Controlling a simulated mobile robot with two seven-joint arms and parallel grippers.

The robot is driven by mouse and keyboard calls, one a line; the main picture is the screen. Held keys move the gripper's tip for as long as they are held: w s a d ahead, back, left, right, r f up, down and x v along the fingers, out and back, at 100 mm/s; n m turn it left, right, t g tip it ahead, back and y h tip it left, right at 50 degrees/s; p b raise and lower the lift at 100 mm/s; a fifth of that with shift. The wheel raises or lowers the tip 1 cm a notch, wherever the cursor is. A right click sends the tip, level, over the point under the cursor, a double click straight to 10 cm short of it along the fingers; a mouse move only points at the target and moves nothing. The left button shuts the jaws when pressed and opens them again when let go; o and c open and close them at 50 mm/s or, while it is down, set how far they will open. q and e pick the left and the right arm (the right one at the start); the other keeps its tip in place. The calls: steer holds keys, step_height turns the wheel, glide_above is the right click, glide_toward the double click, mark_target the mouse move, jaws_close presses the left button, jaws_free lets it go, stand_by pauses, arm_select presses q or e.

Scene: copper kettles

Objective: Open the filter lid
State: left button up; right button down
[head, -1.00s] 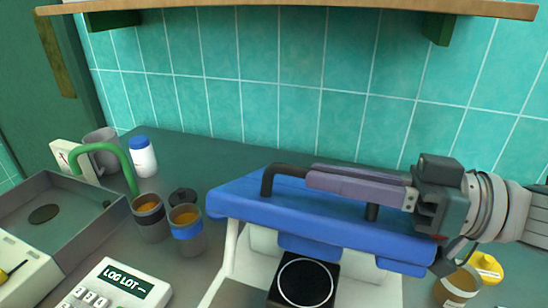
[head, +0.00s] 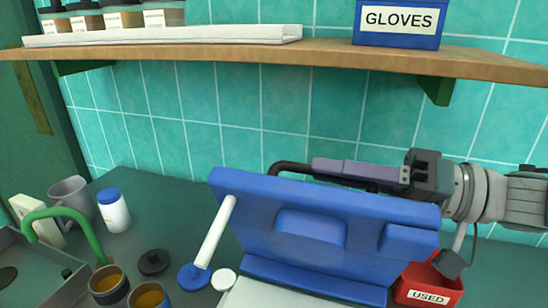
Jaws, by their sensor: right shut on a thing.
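The blue filter lid (head: 330,225) stands raised and steeply tilted, its underside with a recess facing me. Its dark bar handle (head: 288,168) runs along the far upper side, partly hidden behind the lid. My right gripper (head: 318,168) comes in from the right, its long purple-grey fingers shut along the handle. The white body of the filter (head: 265,296) shows only as a strip at the bottom edge; its inside is out of view. My left gripper is not in view.
A white rod (head: 215,232) with a blue foot stands left of the lid. A red box marked USED (head: 428,297) is at lower right. A wooden shelf (head: 330,57) with a GLOVES box (head: 400,20) overhangs above. Cups (head: 108,285) and a white bottle (head: 114,212) stand left.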

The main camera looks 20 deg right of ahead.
steer(key=shift+w+d+f, duration=0.2)
steer(key=shift+w, duration=0.1)
steer(key=c, duration=0.8)
jaws_free()
steer(key=shift+c, duration=0.2)
steer(key=shift+d, duration=0.1)
steer(key=b+v, duration=0.2)
steer(key=v, duration=0.7)
steer(key=shift+s+d, duration=0.25)
steer(key=shift+s, duration=0.05)
